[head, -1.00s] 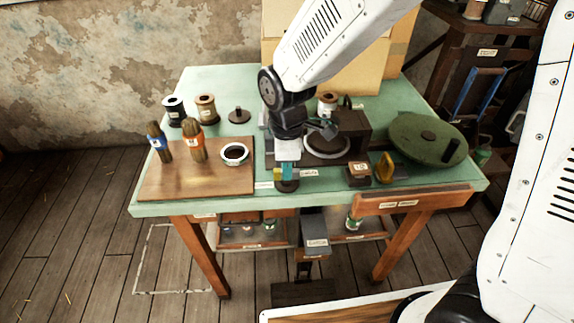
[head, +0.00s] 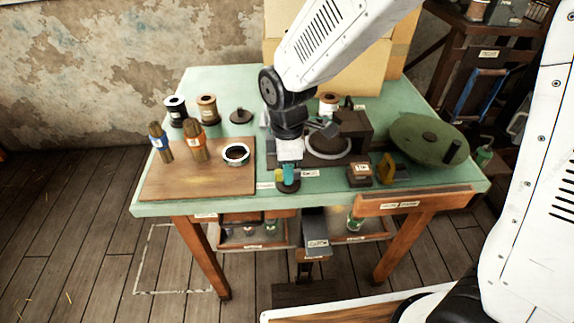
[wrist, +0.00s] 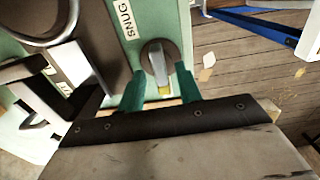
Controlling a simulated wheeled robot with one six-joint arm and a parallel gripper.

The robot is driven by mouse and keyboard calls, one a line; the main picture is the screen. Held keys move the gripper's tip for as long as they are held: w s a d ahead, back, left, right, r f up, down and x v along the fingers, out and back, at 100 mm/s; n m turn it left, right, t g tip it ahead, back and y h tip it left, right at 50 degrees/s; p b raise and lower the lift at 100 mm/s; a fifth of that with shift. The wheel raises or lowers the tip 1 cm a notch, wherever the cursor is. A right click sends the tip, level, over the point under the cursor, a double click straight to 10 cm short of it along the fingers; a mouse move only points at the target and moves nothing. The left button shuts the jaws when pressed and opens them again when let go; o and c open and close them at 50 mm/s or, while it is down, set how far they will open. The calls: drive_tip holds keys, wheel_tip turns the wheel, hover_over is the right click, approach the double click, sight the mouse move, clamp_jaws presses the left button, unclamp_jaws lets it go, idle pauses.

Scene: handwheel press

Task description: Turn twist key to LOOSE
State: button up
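The twist key (wrist: 158,64) is a grey lever on a dark round base at the table's front edge. It has a yellow mark at its near end in the wrist view. A white label reading SNUG (wrist: 124,25) lies beside it. My gripper (wrist: 160,72) has its two green fingers on either side of the lever, with narrow gaps showing, so it looks open around the key. In the head view my gripper (head: 288,176) is low over the dark base (head: 288,187) and hides most of the key. The LOOSE label cannot be read.
A press with a round plate (head: 327,147) stands just behind my gripper. A small brown box (head: 360,174), a yellow-and-dark item (head: 387,168) and a green handwheel (head: 425,140) are to the right.

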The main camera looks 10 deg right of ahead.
drive_tip(key=shift+r, duration=0.1)
wheel_tip(320, 180, up, 8)
drive_tip(key=shift+f, duration=0.15)
idle(0.5)
drive_tip(key=shift+s+d+f+m, duration=0.15)
drive_tip(key=shift+s+m, duration=0.15)
drive_tip(key=shift+m, duration=0.4)
drive_tip(key=s+d+r+m, duration=0.5)
drive_tip(key=s+d+m, duration=0.3)
drive_tip(key=s+d, duration=0.1)
drive_tip(key=s+d+r+m+t, duration=0.1)
drive_tip(key=s+d+r+m, duration=0.4)
drive_tip(key=s+d+m, duration=0.3)
drive_tip(key=shift+s+d, duration=0.95)
drive_tip(key=shift+d, duration=0.85)
